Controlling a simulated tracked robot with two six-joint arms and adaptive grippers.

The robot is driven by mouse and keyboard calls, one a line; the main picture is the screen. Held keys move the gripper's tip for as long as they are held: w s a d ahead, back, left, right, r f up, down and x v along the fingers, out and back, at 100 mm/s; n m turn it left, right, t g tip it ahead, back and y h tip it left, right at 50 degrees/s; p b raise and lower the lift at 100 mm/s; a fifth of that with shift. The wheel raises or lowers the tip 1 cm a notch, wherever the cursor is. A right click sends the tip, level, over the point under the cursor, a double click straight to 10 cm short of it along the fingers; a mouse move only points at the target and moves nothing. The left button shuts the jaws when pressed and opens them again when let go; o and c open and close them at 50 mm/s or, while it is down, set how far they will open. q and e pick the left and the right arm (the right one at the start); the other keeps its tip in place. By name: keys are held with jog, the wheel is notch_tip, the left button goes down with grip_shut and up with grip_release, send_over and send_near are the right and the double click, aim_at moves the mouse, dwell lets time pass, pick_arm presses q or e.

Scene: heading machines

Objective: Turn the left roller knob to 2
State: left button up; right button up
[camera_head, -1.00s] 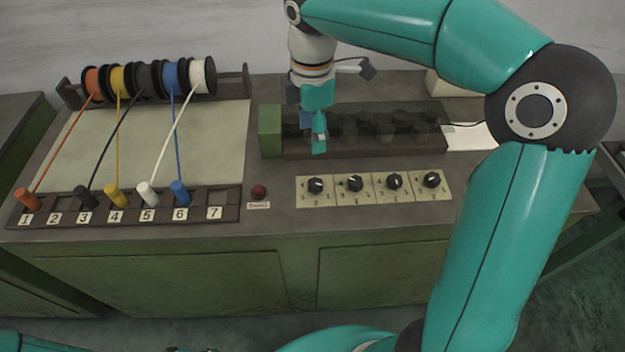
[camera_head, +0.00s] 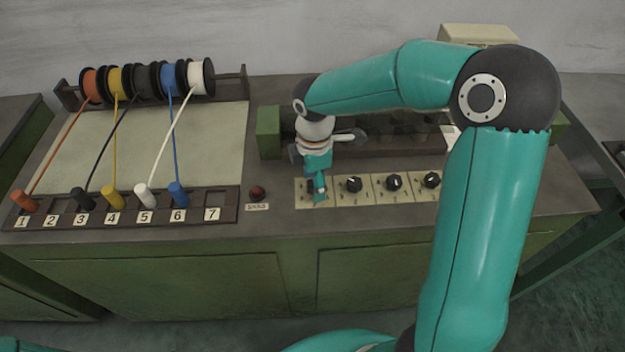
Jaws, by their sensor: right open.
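A row of black roller knobs on pale plates sits at the front of the bench. The leftmost knob (camera_head: 311,186) is mostly hidden by my right gripper (camera_head: 318,197). The right gripper points down over the leftmost knob's plate (camera_head: 303,200); it is open, and I cannot tell whether its fingers touch the knob. The other knobs show clear to the right, the nearest being the second knob (camera_head: 354,184). The setting of the left knob cannot be read. My left gripper is not in view.
A red button (camera_head: 257,192) sits left of the knob plates. Farther left is a numbered slot rail (camera_head: 228,196) with coloured plugs, their cords running to spools (camera_head: 145,80). A dark roller box with a green end (camera_head: 269,132) stands behind the knobs.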

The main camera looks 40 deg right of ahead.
jog(key=c, duration=1)
jog(key=shift+a, duration=0.15)
grip_shut()
jog(key=m+b, duration=0.1)
jog(key=m, duration=0.4)
jog(key=shift+w+m+b, duration=0.1)
jog(key=shift+m+b, duration=0.2)
jog(key=shift+b, duration=0.1)
jog(key=m, duration=0.3)
jog(key=m+b, duration=0.1)
jog(key=m, duration=0.2)
jog(key=shift+d+r, duration=0.15)
jog(key=shift+d, duration=0.05)
